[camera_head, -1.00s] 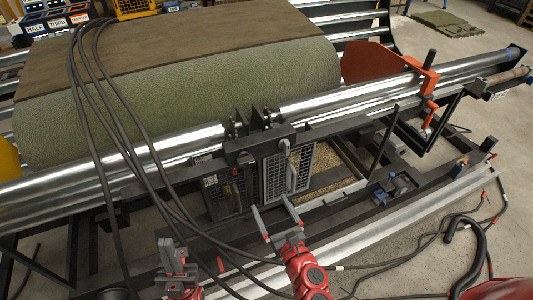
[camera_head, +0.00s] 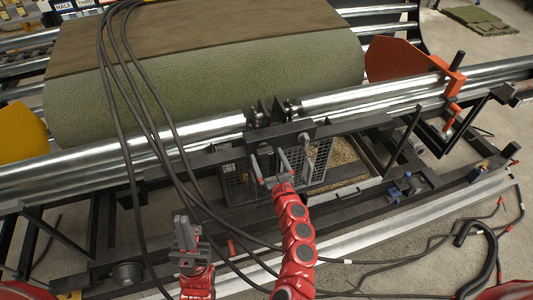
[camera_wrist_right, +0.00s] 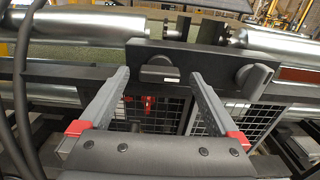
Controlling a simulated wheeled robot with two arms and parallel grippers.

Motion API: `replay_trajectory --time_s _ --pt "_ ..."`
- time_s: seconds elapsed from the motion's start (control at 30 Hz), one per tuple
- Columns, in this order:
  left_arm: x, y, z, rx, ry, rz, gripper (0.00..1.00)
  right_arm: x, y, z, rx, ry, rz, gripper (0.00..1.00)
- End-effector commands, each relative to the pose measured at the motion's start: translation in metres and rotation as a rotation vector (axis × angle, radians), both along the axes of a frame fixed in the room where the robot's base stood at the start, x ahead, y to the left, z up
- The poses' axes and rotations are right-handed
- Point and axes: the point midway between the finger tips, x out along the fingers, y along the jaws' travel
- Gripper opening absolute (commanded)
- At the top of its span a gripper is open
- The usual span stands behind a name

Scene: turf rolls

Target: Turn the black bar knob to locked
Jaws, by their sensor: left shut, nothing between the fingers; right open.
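A black bar knob (camera_wrist_right: 158,70) sits on a dark plate (camera_wrist_right: 205,60) below the rollers, its bar lying roughly level in the right wrist view. A second, greyer bar knob (camera_wrist_right: 252,78) sits to its right, tilted; it also shows in the head view (camera_head: 304,139). My right gripper (camera_wrist_right: 158,77) is open, its fingers pointing at the plate, one to either side of the black knob; contact cannot be told. In the head view my right gripper (camera_head: 270,164) is in front of the plate and partly hides the knob. My left gripper (camera_head: 185,234) is shut and empty, low in front of the frame.
Wire mesh guards (camera_wrist_right: 150,112) hang below the plate. Black cables (camera_head: 135,110) drape over the turf roll (camera_head: 220,90) and down past my left gripper. An orange plate (camera_head: 400,62) stands at the right.

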Motion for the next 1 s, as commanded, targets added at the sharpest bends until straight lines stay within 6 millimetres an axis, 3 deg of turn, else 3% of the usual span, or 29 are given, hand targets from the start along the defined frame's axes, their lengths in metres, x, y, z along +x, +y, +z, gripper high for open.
replay_trajectory --time_s 0.2,0.53,1.0 --pt "0.000 0.000 -0.002 0.000 0.000 0.000 0.00 0.015 0.005 0.000 -0.001 0.000 0.001 0.97" --pt "0.000 0.000 -0.002 0.000 0.000 0.000 0.00 0.017 0.005 -0.001 -0.002 0.002 0.000 0.97" --pt "0.000 0.000 -0.002 0.000 0.000 0.000 0.00 0.017 0.005 0.000 -0.001 0.001 -0.001 0.13"
